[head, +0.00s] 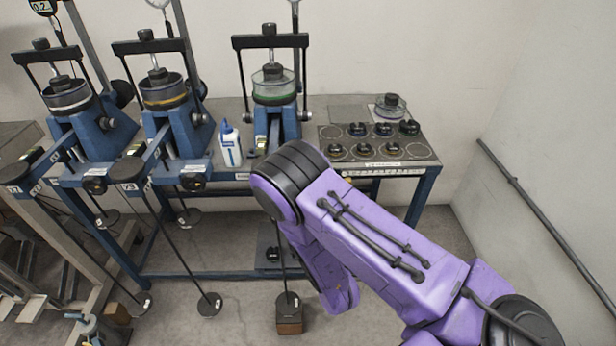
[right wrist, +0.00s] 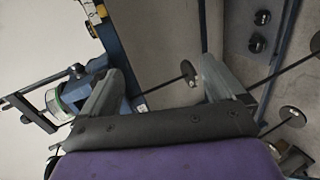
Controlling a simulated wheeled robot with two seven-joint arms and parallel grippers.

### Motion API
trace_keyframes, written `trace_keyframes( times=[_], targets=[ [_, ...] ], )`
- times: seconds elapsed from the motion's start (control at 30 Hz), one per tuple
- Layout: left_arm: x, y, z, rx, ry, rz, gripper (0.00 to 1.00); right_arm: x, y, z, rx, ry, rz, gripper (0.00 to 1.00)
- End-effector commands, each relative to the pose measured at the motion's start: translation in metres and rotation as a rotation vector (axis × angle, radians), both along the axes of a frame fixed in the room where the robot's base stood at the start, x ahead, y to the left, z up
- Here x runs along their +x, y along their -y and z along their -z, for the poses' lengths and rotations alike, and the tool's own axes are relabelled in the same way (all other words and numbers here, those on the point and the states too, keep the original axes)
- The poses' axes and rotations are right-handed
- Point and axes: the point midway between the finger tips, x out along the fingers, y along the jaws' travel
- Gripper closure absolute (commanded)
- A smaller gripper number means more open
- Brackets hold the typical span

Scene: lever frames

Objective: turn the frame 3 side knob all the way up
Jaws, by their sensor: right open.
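Three blue lever frames stand in a row. The rightmost frame (head: 291,124), with a green-ringed clear cell (head: 273,88), appears to be frame 3. A small dark side knob (head: 304,115) sits at the right of its body. The frame's lower front is hidden behind my purple right arm. My left gripper is not in view.
A white bottle (head: 230,145) stands left of the rightmost frame. A dark tray (head: 412,152) with several black knobbed pieces lies to its right. Long levers and hanging rods (head: 177,240) with discs fill the space before the left frames. Floor at the right is clear.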

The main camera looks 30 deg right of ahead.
Motion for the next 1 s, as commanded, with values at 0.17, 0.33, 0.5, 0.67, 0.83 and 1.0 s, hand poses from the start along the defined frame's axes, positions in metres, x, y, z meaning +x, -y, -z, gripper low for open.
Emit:
trace_keyframes(
  times=[0.17,0.33,0.5,0.67,0.83,1.0],
  targets=[
    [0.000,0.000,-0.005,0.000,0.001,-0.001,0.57,0.061,-0.013,-0.063,-0.520,-0.016,-0.130,0.04],
    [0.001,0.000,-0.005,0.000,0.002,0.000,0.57,0.077,-0.017,-0.086,-0.724,-0.041,-0.139,0.04],
    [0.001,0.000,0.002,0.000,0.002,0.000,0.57,0.090,-0.010,-0.086,-0.741,-0.046,-0.140,0.04],
    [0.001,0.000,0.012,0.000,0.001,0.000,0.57,0.110,0.003,-0.084,-0.740,-0.046,-0.138,0.04],
    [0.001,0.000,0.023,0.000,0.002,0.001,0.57,0.132,0.016,-0.084,-0.740,-0.047,-0.141,0.04],
    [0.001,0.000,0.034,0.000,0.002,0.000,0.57,0.154,0.029,-0.084,-0.737,-0.047,-0.140,0.04]
  ],
)
